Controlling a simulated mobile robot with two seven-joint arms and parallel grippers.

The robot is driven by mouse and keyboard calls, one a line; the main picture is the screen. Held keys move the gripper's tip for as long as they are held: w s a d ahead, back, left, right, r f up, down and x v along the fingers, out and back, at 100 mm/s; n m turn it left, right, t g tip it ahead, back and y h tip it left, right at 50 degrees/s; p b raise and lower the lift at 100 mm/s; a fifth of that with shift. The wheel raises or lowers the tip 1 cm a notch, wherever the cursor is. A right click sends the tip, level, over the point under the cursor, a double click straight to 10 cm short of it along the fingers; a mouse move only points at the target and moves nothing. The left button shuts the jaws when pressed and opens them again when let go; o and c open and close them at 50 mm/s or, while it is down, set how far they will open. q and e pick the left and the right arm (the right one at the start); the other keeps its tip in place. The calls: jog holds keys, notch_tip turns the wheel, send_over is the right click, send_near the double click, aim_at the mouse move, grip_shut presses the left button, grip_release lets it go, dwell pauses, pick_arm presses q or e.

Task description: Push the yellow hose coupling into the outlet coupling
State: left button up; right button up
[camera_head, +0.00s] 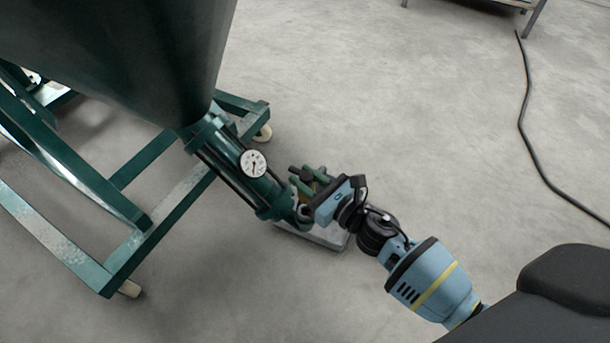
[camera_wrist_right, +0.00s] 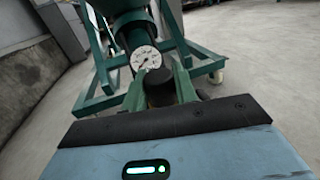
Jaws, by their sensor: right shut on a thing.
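In the right wrist view the dark round piece (camera_wrist_right: 160,86) sits between the fingers, in front of the pipe. Whether the two couplings touch is hidden. My left gripper is not in view.
A dial gauge (camera_head: 253,163) sits on the pipe. The hopper (camera_head: 130,45) stands on a green wheeled frame (camera_head: 150,235) at left. A grey slab (camera_head: 322,237) lies on the floor under the outlet. A black cable (camera_head: 524,110) runs along the right; the floor between is clear.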

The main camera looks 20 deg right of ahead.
jog(key=shift+f+b, duration=1.35)
jog(key=shift+f, duration=0.3)
jog(key=shift+f+b, duration=0.7)
jog(key=shift+b, duration=0.3)
dwell(0.4)
jog(key=shift+f+b, duration=1)
jog(key=shift+b, duration=0.45)
jog(key=o, duration=1.1)
jog(key=shift+o, duration=0.2)
jog(key=shift+s, duration=0.1)
